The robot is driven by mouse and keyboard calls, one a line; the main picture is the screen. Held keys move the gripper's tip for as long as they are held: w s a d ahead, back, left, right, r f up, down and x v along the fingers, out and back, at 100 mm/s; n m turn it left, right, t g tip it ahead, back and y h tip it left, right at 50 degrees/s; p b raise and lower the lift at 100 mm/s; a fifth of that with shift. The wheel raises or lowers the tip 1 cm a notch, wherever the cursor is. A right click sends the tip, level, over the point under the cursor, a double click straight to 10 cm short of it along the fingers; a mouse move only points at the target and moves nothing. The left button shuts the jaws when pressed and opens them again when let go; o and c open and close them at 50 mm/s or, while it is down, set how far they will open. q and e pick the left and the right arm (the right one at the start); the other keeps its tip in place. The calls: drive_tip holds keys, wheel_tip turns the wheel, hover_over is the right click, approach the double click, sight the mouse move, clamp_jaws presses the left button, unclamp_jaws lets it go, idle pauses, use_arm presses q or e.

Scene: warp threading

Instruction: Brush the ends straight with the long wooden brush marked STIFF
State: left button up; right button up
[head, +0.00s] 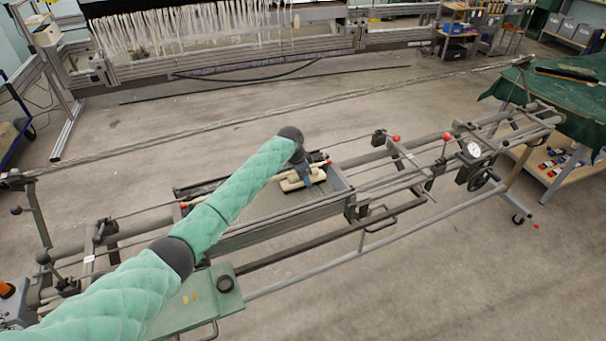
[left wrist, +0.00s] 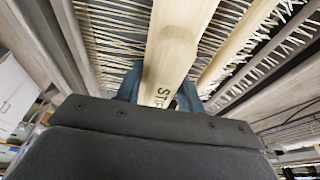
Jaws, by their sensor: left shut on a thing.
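Many pale thread ends (left wrist: 108,35) lie in rows on both sides of the brush. Its bristles are hidden. My right gripper is not in view.
A second pale wooden bar (left wrist: 232,50) lies to the right of the brush. Red-knobbed levers (head: 447,137) and a dial (head: 473,149) stand on the frame at right. A green-covered table (head: 572,98) is at far right. A loom with hanging white threads (head: 200,30) is behind.

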use_arm(q)
drive_tip(key=shift+s+d+p, duration=0.25)
drive_tip(key=shift+s+p, duration=0.15)
drive_tip(key=shift+s, duration=0.25)
drive_tip(key=shift+s+d+p, duration=0.25)
drive_tip(key=shift+s+p, duration=0.15)
drive_tip(key=shift+s, duration=0.25)
drive_tip(key=shift+s+d+f+p, duration=0.2)
drive_tip(key=shift+s+f+p, duration=0.1)
drive_tip(key=shift+s, duration=0.35)
